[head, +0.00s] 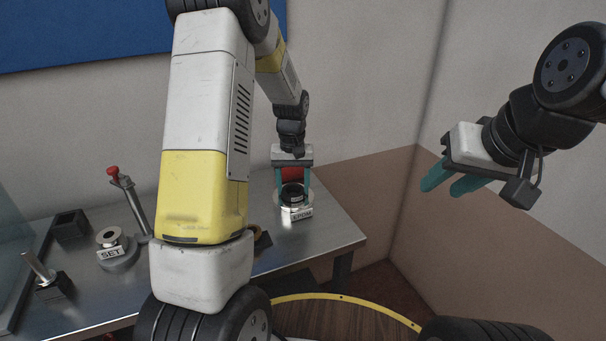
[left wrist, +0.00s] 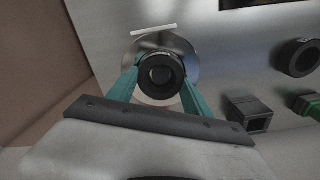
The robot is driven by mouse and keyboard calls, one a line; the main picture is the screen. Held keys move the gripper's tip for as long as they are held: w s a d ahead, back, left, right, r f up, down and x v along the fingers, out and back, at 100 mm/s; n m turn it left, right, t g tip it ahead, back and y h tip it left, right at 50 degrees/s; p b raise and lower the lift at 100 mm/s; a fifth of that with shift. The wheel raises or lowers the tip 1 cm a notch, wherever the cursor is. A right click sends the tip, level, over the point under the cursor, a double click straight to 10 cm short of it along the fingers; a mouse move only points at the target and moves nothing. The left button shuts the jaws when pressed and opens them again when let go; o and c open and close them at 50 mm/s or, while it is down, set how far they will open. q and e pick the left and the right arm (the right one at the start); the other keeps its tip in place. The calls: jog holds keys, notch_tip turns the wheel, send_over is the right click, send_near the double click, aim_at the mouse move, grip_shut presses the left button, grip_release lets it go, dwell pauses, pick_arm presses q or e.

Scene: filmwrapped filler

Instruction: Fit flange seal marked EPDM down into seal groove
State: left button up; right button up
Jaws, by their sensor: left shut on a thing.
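The flange seal is a black ring (head: 292,190) between the fingertips of my left gripper (head: 293,188), near the table's right end. My left gripper points down and is shut on the ring. A bright round metal piece (head: 284,207) lies under the ring, with an EPDM label (head: 299,213) at its front. In the left wrist view, the black ring (left wrist: 161,94) overlaps the metal disc (left wrist: 185,47). I cannot tell whether ring and metal touch; no groove can be made out. My right gripper (head: 453,181) is open and empty, in the air at the right.
A round metal part with a SET label (head: 110,253) stands at the table's left. Near it are a red-knobbed post (head: 133,205), a dark open box (head: 70,226) and a metal pin on a black block (head: 50,283). My left arm hides the table's middle.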

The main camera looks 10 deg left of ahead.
pick_arm(q)
jog(key=o, duration=1.4)
notch_tip(320, 180, up, 8)
jog(key=shift+f, duration=0.15)
jog(key=s+r+m+t+h, duration=0.1)
jog(key=s+r+t, duration=0.2)
jog(key=s+r, duration=0.9)
jog(key=s+r+t, duration=0.1)
jog(key=s, duration=0.3)
jog(key=s+d+m+t, duration=0.1)
jog(key=s, duration=0.3)
jog(key=s+d+r+m+t+h, duration=0.1)
jog(key=s, duration=0.3)
jog(key=shift+s+d+r, duration=0.15)
jog(key=shift+s+r, duration=0.2)
